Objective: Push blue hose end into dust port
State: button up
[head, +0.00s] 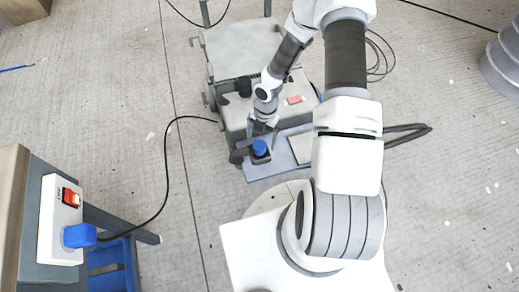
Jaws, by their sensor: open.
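My gripper (263,130) is open and points down at the front of a grey wheeled machine (235,118). Just below its fingertips is a short blue round piece (260,147), upright on a dark square block; it looks like the blue hose end, but I cannot tell for certain. The fingers appear above it, and I cannot tell whether they touch it. The block sits on a blue-grey shelf (254,173) at the machine's front. A black round fitting (244,87) stands on the machine's top; I cannot tell whether it is the dust port.
At the left, a bench (50,185) carries a white switch box (60,208) with a red switch and a blue plug (79,235). A black cable (167,160) runs over the floor to the machine. Grey round stacked shapes (503,60) stand far right. Much floor is clear.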

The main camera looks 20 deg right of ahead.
aim_at(260, 144)
jog(key=f+b, duration=0.1)
jog(key=f, duration=0.2)
jog(key=f+b, duration=0.1)
jog(key=f, duration=0.1)
jog(key=shift+w+a+f+b, duration=0.1)
jog(key=shift+a+f+b, duration=0.05)
jog(key=shift+a+b, duration=0.2)
jog(key=c, duration=1.3)
